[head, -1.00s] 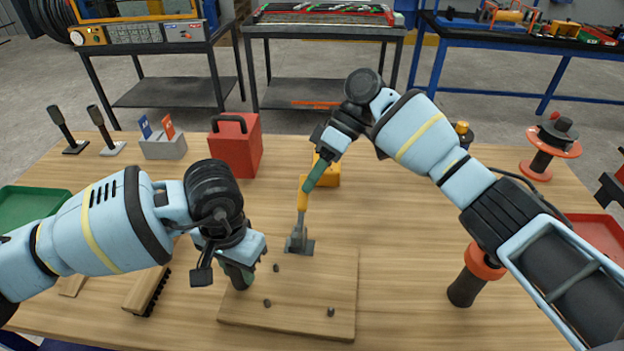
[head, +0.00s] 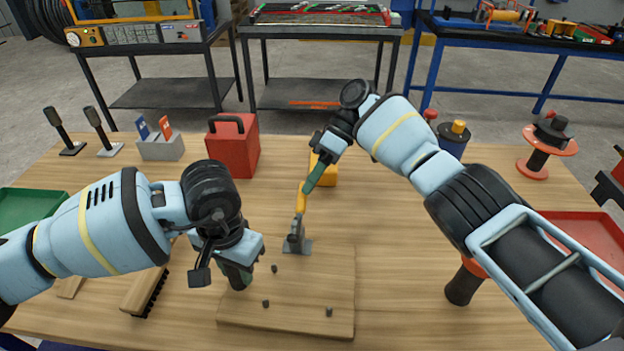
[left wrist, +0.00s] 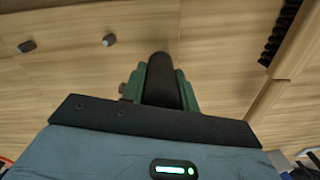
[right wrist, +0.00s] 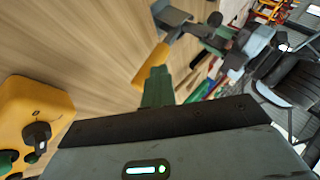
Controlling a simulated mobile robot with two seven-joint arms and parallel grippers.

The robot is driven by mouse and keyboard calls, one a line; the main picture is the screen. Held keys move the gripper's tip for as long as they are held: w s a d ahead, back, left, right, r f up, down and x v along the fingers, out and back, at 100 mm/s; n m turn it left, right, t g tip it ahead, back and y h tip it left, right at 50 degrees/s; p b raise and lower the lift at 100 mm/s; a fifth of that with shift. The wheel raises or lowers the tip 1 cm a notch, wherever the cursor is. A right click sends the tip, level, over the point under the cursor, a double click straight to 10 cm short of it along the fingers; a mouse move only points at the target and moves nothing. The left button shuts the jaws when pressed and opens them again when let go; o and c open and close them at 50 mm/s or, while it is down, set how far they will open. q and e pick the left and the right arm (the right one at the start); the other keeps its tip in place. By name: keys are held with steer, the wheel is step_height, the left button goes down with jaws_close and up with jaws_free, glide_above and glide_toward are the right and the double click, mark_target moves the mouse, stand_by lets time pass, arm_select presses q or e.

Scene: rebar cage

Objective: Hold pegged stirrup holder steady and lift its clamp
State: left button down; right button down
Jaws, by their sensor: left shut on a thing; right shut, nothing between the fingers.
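The stirrup holder is a wooden board (head: 310,285) with several short dark pegs, lying flat at the table's front middle. Its clamp, with a grey base (head: 296,243) and a yellow lever (head: 300,200) standing nearly upright, sits at the board's back edge. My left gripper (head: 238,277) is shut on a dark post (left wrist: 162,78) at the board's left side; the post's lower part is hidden. My right gripper (head: 310,186) is shut and empty, its green fingertips at the lever's top. In the right wrist view the lever (right wrist: 150,66) lies beside the fingers; contact is unclear.
A dark handle with an orange collar (head: 462,285) stands to the right, partly under my right arm. The table between is clear.

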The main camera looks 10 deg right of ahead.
steer(key=shift+d+f, duration=0.15)
steer(key=shift+f, duration=0.25)
step_height(320, 180, up, 11)
steer(key=shift+f, duration=0.15)
stand_by(0.5)
arm_select(q)
steer(key=c, duration=1)
jaws_free()
step_height(320, 180, up, 12)
steer(key=shift+f, duration=0.1)
arm_select(e)
steer(key=shift+f, duration=0.1)
